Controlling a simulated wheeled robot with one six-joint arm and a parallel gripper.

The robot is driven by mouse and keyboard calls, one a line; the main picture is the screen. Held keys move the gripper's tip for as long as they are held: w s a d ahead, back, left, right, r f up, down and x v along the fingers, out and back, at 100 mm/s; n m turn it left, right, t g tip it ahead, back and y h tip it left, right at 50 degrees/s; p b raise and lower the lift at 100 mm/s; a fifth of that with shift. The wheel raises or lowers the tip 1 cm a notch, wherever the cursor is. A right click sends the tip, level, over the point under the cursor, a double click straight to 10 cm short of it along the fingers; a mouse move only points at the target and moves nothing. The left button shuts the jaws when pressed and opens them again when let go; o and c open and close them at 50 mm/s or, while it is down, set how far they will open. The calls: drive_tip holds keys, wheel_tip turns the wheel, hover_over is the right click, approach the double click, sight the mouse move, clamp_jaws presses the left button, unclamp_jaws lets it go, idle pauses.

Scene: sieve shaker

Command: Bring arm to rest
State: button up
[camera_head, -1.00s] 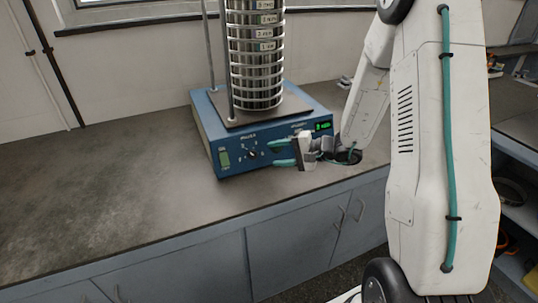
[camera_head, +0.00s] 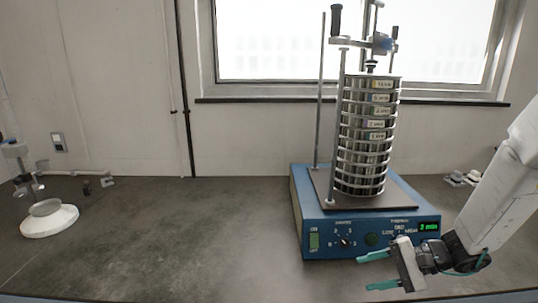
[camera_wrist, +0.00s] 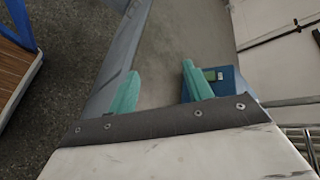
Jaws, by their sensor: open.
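My gripper (camera_head: 376,271) is open and empty, in front of the lower right of the sieve shaker in the head view. Its two teal fingers point left, and my white arm comes in from the right edge. The wrist view shows the spread fingers (camera_wrist: 158,92) with the blue shaker base (camera_wrist: 229,82) partly behind the right finger. The sieve shaker (camera_head: 330,246) stands upright on the bench, with a stack of metal sieves (camera_head: 366,140) clamped between rods. Its green display (camera_head: 429,227) appears to read "2 min". The gripper hides part of the lower front panel.
The grey bench top (camera_head: 180,240) is clear left of the shaker. A white round-based device (camera_head: 50,222) stands at the far left, with small weights (camera_head: 97,185) behind it. A few small items (camera_head: 461,178) lie behind my arm. A window is behind the shaker.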

drive_tip(key=s+r+n+h, duration=0.4)
drive_tip(key=s+r+h, duration=0.2)
drive_tip(key=s, duration=0.5)
drive_tip(key=s+r+n+g+h, duration=0.1)
drive_tip(key=s+r+n+h, duration=0.3)
drive_tip(key=s+r, duration=0.7)
drive_tip(key=shift+s+d+r+n+h, duration=0.25)
drive_tip(key=shift+s+d+n+h, duration=0.3)
drive_tip(key=shift+h, duration=0.55)
